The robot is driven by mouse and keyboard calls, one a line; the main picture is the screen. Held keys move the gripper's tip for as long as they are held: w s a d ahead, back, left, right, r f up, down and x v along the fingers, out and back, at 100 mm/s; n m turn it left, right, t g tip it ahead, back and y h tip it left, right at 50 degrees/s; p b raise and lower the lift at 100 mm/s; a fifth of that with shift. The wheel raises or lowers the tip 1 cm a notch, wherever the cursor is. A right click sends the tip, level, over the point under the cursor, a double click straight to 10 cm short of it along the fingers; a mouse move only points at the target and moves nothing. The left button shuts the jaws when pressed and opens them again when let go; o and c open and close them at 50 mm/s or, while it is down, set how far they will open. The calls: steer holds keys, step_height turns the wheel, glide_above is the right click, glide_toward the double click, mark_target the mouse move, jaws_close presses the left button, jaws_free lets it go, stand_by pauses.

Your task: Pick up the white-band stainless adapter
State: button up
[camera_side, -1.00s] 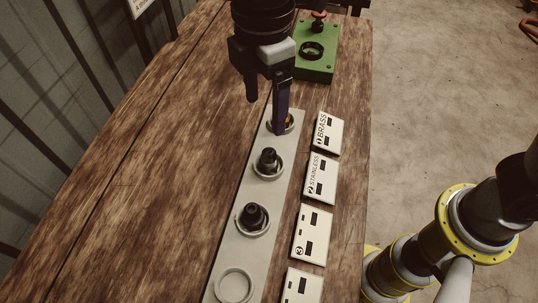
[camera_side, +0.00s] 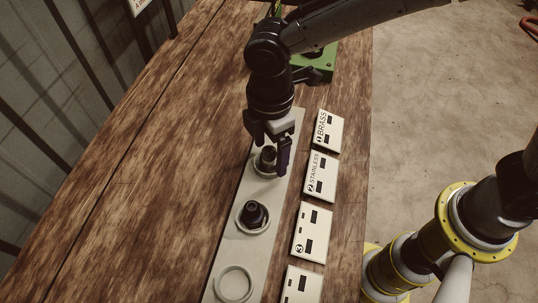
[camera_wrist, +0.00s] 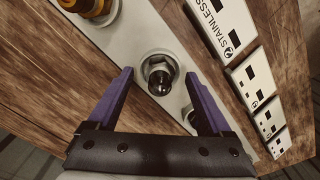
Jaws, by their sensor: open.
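A dark-topped metal fitting (camera_side: 268,153) stands upright in the second ring of a pale grey strip (camera_side: 238,190), beside the card marked STAINLESS. It also shows in the wrist view (camera_wrist: 159,78), between and slightly ahead of my fingertips. I cannot clearly make out a white band on it. My gripper (camera_side: 267,156) is open and empty, with its fingers spread to either side of this fitting. In the wrist view my two purple fingers (camera_wrist: 159,74) show clear gaps to it. The gripper partly hides the fitting in the side view.
A similar dark fitting (camera_side: 254,213) stands in the third ring, and the nearest ring (camera_side: 234,284) is empty. A brass fitting (camera_wrist: 90,6) shows at the wrist view's top left. Cards, including STAINLESS (camera_side: 320,178), line the strip's right. A green block (camera_side: 322,62) stands behind.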

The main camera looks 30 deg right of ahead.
steer(key=shift+f, duration=0.2)
jaws_close()
steer(key=shift+r, duration=0.1)
steer(key=shift+r, duration=0.1)
stand_by(0.4)
steer(key=shift+r, duration=0.3)
step_height(320, 180, up, 2)
steer(key=shift+r, duration=0.1)
steer(key=s+d+r, duration=0.9)
steer(key=s+r, duration=0.1)
steer(key=shift+d, duration=0.35)
